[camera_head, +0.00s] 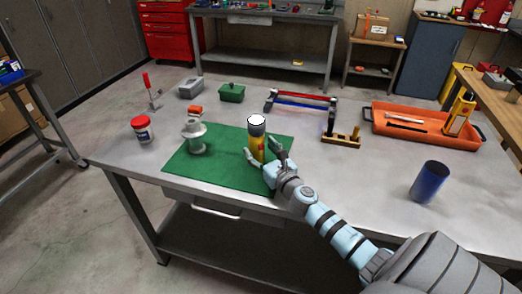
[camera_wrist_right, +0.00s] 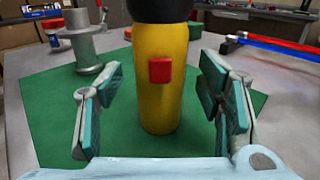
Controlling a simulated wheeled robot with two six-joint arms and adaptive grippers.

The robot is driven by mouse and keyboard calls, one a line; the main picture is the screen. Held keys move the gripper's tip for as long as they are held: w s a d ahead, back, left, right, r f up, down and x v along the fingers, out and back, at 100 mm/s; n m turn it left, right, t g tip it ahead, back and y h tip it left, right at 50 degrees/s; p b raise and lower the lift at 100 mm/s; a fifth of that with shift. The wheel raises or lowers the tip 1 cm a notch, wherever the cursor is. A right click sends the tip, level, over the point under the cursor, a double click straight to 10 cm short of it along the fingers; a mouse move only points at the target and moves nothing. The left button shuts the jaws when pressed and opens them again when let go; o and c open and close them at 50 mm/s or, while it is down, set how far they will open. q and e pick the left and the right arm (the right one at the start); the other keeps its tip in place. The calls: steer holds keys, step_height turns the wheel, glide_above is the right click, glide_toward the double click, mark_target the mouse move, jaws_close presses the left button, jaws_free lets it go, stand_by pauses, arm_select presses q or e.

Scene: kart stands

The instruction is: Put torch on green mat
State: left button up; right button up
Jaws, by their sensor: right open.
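The torch (camera_head: 257,138) is yellow with a dark head and a white lens end facing up. It stands upright on the green mat (camera_head: 228,180), towards the mat's right part. In the right wrist view the torch (camera_wrist_right: 158,100) shows a red button and stands on the green mat (camera_wrist_right: 50,120). My right gripper (camera_head: 264,155) is open, with its fingers on either side of the torch. In the right wrist view, gaps show between the torch and both fingers of the right gripper (camera_wrist_right: 160,115). My left gripper is not in view.
A grey flanged metal part (camera_head: 195,138) stands on the mat left of the torch. A white-and-red jar (camera_head: 142,129) is further left. An orange tray (camera_head: 400,132) and a blue cylinder (camera_head: 428,182) are to the right.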

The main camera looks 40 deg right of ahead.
steer(key=shift+r, duration=0.1)
steer(key=shift+s+r, duration=0.1)
steer(key=s, duration=0.4)
steer(key=s+a, duration=0.1)
steer(key=s, duration=0.2)
steer(key=s+a+b, duration=0.1)
steer(key=s, duration=0.3)
steer(key=shift+s+a, duration=0.1)
steer(key=shift+s, duration=0.2)
